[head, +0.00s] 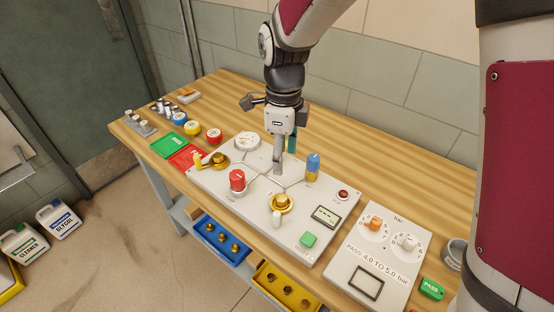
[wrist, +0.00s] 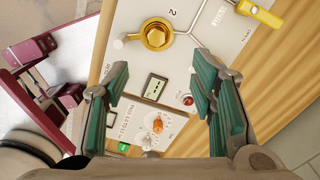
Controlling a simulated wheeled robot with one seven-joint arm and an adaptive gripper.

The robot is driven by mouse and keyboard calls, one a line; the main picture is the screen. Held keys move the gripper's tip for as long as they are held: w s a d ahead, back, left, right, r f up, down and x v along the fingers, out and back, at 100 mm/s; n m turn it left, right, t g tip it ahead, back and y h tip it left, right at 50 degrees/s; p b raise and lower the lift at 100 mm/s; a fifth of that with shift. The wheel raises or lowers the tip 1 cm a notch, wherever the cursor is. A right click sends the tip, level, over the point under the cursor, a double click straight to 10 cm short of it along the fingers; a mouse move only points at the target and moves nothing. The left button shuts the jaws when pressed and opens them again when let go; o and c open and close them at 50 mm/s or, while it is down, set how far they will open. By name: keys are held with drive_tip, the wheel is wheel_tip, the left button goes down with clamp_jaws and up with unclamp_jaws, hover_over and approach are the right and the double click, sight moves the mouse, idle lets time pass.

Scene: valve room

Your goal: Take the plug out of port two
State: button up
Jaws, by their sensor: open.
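A brass hex-headed plug (wrist: 156,34) sits in a round port on the pale panel, with a black "2" beside it in the wrist view. In the head view the brass plug (head: 281,201) is near the panel's front middle. A short white peg (wrist: 119,43) stands beside it. My gripper (head: 285,160) points down over the panel, behind the plug in the head view. In the wrist view my gripper (wrist: 162,75) has its teal-padded fingers wide apart with nothing between them. The plug shows beyond the fingertips, apart from them.
A red knob (head: 237,180), a blue-topped fitting (head: 312,165), a yellow-handled valve (head: 217,160) and a gauge (head: 247,141) rise from the panel around my gripper. A display (head: 326,215) and red button (head: 343,194) lie right. A dial board (head: 375,260) stands farther right.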

hover_over(281, 197)
drive_tip(key=f, duration=0.8)
drive_tip(key=shift+w+d+f, duration=0.1)
drive_tip(key=shift+w+f, duration=0.05)
drive_tip(key=shift+w, duration=0.1)
drive_tip(key=shift+s+f+p, duration=0.15)
drive_tip(key=shift+f+p, duration=0.1)
drive_tip(key=shift+f, duration=1.05)
drive_tip(key=shift+s+f+p, duration=0.1)
drive_tip(key=shift+f+p, duration=0.1)
drive_tip(key=shift+f, duration=1.1)
clamp_jaws()
